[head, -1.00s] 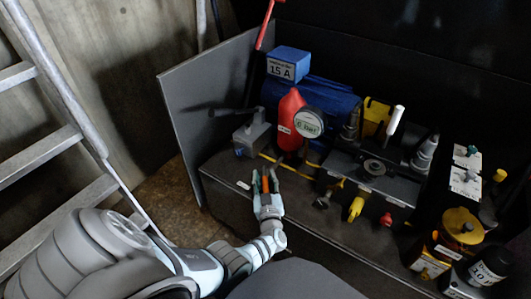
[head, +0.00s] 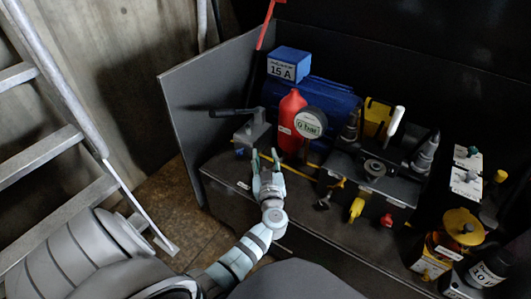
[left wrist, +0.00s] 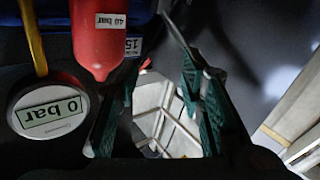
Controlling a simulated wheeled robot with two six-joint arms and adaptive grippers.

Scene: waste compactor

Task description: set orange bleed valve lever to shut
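I cannot make out the orange bleed valve lever in either view now; my left gripper may hide it. My left gripper (head: 265,157) is open at the front edge of the bench, just in front of the red cylinder (head: 290,122). In the left wrist view its two green-padded fingers (left wrist: 160,85) stand apart with nothing seen held between them. The round gauge (head: 310,123) right of the cylinder reads 0 bar; it also shows upside down in the left wrist view (left wrist: 48,112). My right gripper is not in view.
A blue unit (head: 328,98) is behind the cylinder. A yellow lever (head: 356,208) and a red knob (head: 386,220) line the front. A ladder (head: 60,150) stands at far left.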

